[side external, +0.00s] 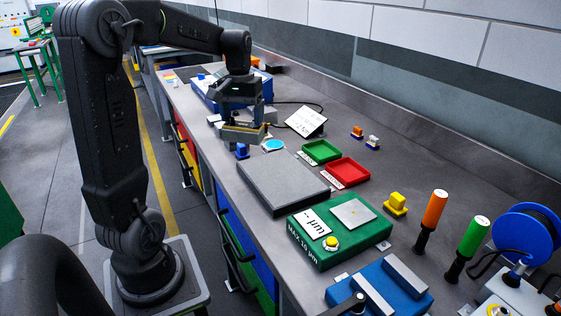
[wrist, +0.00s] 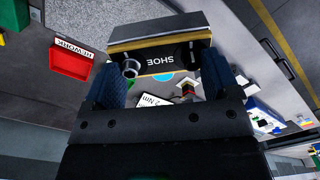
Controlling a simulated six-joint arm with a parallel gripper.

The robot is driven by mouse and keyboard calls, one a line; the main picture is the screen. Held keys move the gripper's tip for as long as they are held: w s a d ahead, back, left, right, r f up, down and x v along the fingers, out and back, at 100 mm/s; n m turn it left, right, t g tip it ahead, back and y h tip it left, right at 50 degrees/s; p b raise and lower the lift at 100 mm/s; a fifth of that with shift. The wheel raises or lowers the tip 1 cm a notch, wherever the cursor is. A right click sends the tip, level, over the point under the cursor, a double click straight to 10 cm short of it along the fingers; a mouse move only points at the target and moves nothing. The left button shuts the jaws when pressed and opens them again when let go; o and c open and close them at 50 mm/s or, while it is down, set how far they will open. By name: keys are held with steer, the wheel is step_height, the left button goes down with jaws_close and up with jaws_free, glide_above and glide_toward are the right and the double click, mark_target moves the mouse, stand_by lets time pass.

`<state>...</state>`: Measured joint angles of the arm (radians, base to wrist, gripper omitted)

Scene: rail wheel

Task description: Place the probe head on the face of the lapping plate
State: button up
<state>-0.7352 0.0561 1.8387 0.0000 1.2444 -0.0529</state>
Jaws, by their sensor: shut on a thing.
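My gripper (side external: 246,117) is over the bench's far half, shut on a grey block with a yellow band, which I take for the probe head (side external: 240,134). In the wrist view, the probe head (wrist: 160,31) lies between my two blue textured fingers (wrist: 162,72); its dark side reads "SHOE" and a metal ring shows beside it. A thick flat grey slab, apparently the lapping plate (side external: 282,183), lies nearer the side camera, with its top bare. The probe head is apart from it, beyond its far end. The probe head's underside is hidden.
Green (side external: 321,151) and red (side external: 348,171) trays lie right of the slab. A green unit with a pale square plate (side external: 353,213) stands in front. A light-blue disc (side external: 273,145) and a small blue block (side external: 242,151) lie near my gripper. A sign (side external: 306,121) stands behind.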

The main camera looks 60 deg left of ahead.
steer(key=shift+w+d+f, duration=1)
steer(key=shift+w+f, duration=0.3)
steer(key=shift+f, duration=0.3)
steer(key=shift+w+d+f, duration=1)
steer(key=shift+w+f, duration=0.25)
steer(key=shift+f, duration=0.4)
steer(key=shift+w+d+f, duration=1)
steer(key=shift+w+f, duration=0.3)
steer(key=shift+f, duration=0.3)
steer(key=shift+f, duration=0.1)
steer(key=o, duration=1.1)
steer(key=shift+f, duration=0.1)
steer(key=shift+o, duration=0.2)
step_height(320, 180, up, 11)
steer(key=s+d+r+m+t, duration=0.35)
steer(key=s+d, duration=0.35)
steer(key=d, duration=0.5)
steer(key=s+d+f+m+t, duration=0.2)
steer(key=s+d+f+m, duration=0.2)
steer(key=s+d, duration=0.3)
steer(key=s+m, duration=0.1)
steer(key=s, duration=0.2)
steer(key=shift+s+d+f, duration=0.15)
steer(key=shift+d, duration=0.05)
